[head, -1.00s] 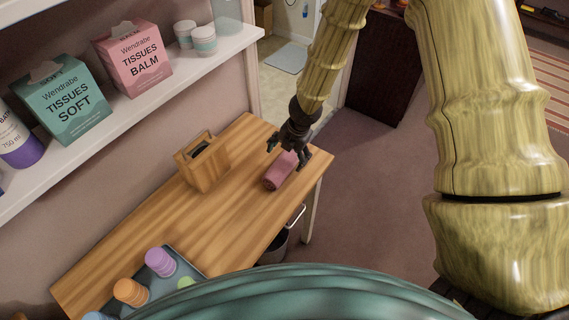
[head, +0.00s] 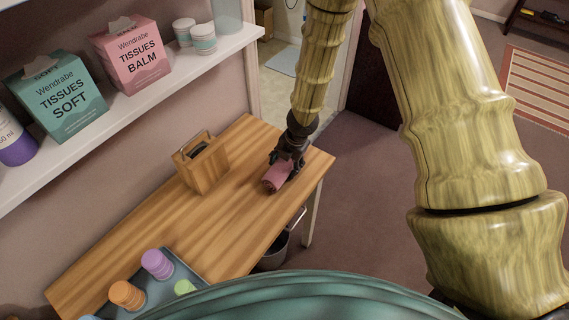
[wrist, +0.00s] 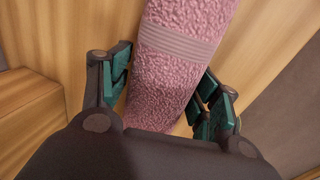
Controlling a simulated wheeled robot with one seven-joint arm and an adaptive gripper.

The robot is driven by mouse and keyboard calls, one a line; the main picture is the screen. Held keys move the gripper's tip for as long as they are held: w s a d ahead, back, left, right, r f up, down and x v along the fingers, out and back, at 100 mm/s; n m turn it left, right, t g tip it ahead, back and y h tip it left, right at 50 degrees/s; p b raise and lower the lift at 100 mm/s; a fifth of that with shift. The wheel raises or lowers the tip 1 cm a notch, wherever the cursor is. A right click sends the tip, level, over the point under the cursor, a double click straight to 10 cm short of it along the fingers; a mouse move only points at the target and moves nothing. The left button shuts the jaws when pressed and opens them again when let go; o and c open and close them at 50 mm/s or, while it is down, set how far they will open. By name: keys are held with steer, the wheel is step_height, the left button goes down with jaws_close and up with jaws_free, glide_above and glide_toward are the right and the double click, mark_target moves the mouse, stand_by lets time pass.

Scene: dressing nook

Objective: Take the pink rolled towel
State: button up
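The pink rolled towel (head: 274,180) lies on the wooden table near its right end, its near end facing the head camera. My gripper (head: 286,165) is down over the towel's far part, with a finger on each side of it. In the wrist view, the towel (wrist: 178,65) runs between the finger pads of my gripper (wrist: 165,95), and both pads appear to press against its sides. The towel's lower end is hidden behind the gripper body. I see no clear gap between towel and table.
A wooden box with a handle (head: 205,170) stands left of the towel on the table (head: 232,215). A tray (head: 190,272) with coloured cups is at the near end. A shelf (head: 130,102) with tissue boxes runs above left. A bin (head: 273,252) stands below.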

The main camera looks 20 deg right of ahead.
steer(key=c, duration=0.3)
steer(key=shift+r, duration=0.1)
steer(key=shift+c, duration=0.2)
step_height(320, 180, up, 8)
steer(key=p, duration=0.4)
steer(key=shift+p, duration=0.35)
steer(key=shift+r, duration=0.9)
